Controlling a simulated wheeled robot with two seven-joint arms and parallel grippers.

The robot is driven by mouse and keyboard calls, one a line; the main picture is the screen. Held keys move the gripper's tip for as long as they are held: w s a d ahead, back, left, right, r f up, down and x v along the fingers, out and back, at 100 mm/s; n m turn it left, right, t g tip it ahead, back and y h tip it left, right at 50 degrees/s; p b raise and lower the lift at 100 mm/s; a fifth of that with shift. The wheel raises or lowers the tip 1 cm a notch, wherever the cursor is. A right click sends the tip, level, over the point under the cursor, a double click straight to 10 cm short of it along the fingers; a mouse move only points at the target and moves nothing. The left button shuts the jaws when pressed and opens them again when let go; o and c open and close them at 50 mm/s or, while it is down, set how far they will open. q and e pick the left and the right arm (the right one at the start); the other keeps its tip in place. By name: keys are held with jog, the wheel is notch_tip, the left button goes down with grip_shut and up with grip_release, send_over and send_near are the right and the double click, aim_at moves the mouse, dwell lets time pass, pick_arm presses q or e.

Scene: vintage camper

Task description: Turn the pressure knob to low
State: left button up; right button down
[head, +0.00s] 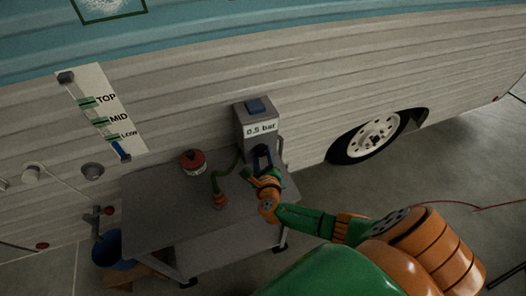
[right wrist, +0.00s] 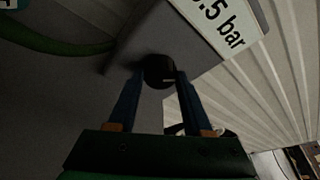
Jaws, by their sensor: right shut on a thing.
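The grey pressure unit (head: 258,121) stands at the back of a small grey table, with a blue button on top and a label (head: 261,129) reading 0.5 bar. The black round pressure knob (right wrist: 159,71) is on its front, with a light pointer mark toward its right side. My right gripper (right wrist: 158,82) has its two blue fingers shut on the knob, one on each side. My left gripper is not in view.
The grey table (head: 160,211) also carries a red-topped round item (head: 193,161) and a green hose (head: 223,174). A TOP, MID, LOW gauge panel (head: 101,112) is on the camper wall. A blue bucket (head: 113,250) stands at the table's left.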

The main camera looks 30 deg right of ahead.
jog(key=n+h, duration=0.1)
jog(key=n, duration=0.1)
jog(key=shift+f+n, duration=0.15)
jog(key=shift+n, duration=0.15)
jog(key=shift+a+n+t+h+b, duration=0.1)
jog(key=shift+n+t+h+b, duration=0.5)
jog(key=shift+n, duration=0.7)
jog(key=shift+c, duration=1.6)
grip_release()
jog(key=shift+f, duration=0.1)
